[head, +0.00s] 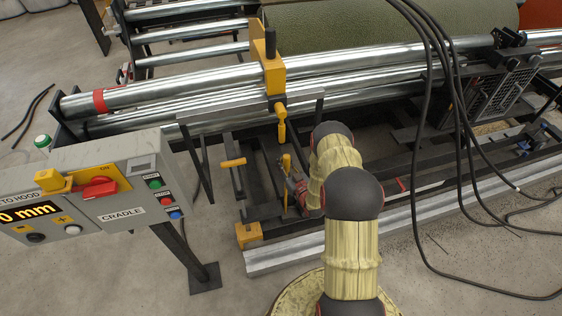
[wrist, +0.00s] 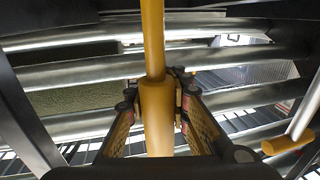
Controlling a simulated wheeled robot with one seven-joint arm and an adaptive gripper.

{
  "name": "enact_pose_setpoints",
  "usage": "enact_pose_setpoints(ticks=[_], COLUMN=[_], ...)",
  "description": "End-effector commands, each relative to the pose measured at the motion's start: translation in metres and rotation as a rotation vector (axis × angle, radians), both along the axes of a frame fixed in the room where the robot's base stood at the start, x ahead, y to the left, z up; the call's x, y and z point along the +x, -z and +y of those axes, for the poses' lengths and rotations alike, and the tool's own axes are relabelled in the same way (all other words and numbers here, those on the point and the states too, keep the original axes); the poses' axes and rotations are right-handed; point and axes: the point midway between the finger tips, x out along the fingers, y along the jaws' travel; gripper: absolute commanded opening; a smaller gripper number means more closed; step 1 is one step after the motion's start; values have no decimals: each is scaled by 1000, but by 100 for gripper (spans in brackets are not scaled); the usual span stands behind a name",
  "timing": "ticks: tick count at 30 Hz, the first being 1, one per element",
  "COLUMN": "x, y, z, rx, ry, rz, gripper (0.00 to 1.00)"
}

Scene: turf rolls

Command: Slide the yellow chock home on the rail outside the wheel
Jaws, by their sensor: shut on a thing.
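A yellow block (head: 248,236), which looks like the chock, sits at the left end of the long silver rail (head: 300,255) in the head view. I cannot make out a wheel beside it. My gripper (head: 295,190) is above and behind that rail, to the right of the block. In the wrist view my gripper (wrist: 157,112) is shut around an upright yellow bar (wrist: 158,125), with one finger on each side. The bar is thicker towards the camera and thinner beyond. In the head view, my arm and gripper partly hide the lower part of the frame.
A yellow clamp (head: 274,75) with a hanging yellow lever (head: 281,120) is on the rollers. A yellow crossbar handle (head: 232,163) stands left of my gripper. The control box (head: 115,190) is at left. Black cables (head: 440,110) hang at right. The front floor is mostly clear.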

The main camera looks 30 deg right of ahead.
Motion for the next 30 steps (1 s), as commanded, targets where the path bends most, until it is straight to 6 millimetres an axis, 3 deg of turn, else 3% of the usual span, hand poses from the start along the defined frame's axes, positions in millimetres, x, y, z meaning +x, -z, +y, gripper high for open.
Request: enact_pose_setpoints(ticks=[2, 3, 18, 30], x=[2, 2, 0, -9], y=[-3, -3, -1, 2], z=[-1, -1, 0, 1], rx=[-3, -3, 0, 2], ry=[0, 0, 0, 1], rz=[-6, -6, -1, 5], gripper=[0, 14, 42, 42])
